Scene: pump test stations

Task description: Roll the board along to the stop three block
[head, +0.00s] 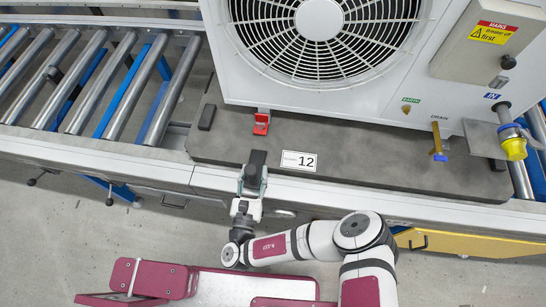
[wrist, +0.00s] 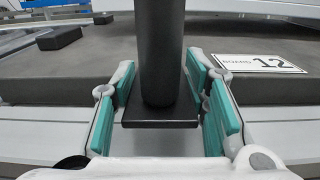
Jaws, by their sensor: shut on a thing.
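The board (head: 350,178) is a dark grey slab with a "12" label (head: 299,161), lying on the roller conveyor and carrying a large white fan unit (head: 410,95). My gripper (head: 252,182) is at the board's front edge, left of the label. In the wrist view its green pads stand either side of a black upright handle (wrist: 160,50), and it is shut on this handle. The board's label also shows in the wrist view (wrist: 260,63). I cannot make out a block marked as stop three.
Bare rollers (head: 85,80) run left of the board. A small dark block (head: 53,74) sits among them. A black block (head: 207,117) stands on the board's left end. A red clip (head: 261,123), a brass drain valve (head: 437,140) and a yellow-blue hose fitting (head: 513,143) are at the unit's front.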

